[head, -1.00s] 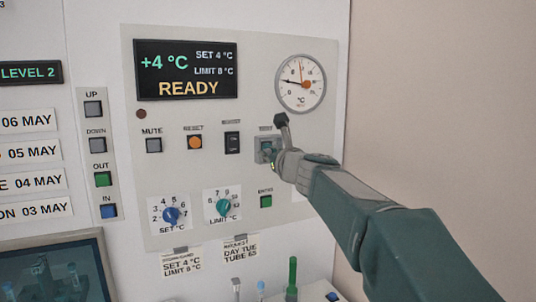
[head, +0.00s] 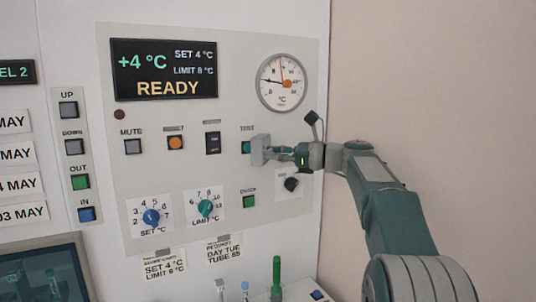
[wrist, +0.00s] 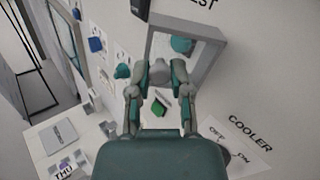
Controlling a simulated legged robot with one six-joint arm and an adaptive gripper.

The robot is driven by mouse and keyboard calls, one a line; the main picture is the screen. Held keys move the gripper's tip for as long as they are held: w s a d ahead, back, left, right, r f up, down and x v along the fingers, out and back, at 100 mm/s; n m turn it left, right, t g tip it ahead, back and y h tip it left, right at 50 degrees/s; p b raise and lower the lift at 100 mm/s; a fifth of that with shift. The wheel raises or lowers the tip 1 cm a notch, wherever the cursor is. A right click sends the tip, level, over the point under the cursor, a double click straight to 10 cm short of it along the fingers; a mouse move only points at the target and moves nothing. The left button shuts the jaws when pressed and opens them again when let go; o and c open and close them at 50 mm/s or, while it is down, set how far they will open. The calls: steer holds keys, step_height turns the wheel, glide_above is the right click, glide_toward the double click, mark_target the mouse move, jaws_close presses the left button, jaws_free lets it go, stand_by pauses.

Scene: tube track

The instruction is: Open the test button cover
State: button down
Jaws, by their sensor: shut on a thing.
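The test button cover (head: 260,151) is a grey frame at the right of the control panel. In the head view it stands out from the panel, just right of the teal test button (head: 246,147), whose face shows beside it. In the wrist view the cover's grey frame (wrist: 209,58) is tilted, with the teal button (wrist: 181,45) visible within its outline. My gripper (head: 278,152) is at the cover's outer side. Its fingers (wrist: 160,76) are closed around a grey rounded knob (wrist: 159,71) on the cover. The cover's hinge is not clearly visible.
A black switch (head: 212,143) and orange button (head: 175,143) lie left of the cover. A dial gauge (head: 282,82) is above and a black cooler knob (head: 291,184) below. Tubes (head: 276,278) stand lower down. Right of the panel is a bare wall.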

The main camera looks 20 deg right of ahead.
steer(key=shift+w+d+f+n+g+y, duration=0.15)
steer(key=shift+d+n+g+y, duration=0.4)
steer(key=shift+g, duration=0.45)
steer(key=shift+n, duration=0.25)
steer(key=c, duration=0.5)
jaws_free()
steer(key=shift+c, duration=0.2)
steer(key=shift+a+r, duration=0.1)
steer(key=shift+r, duration=0.1)
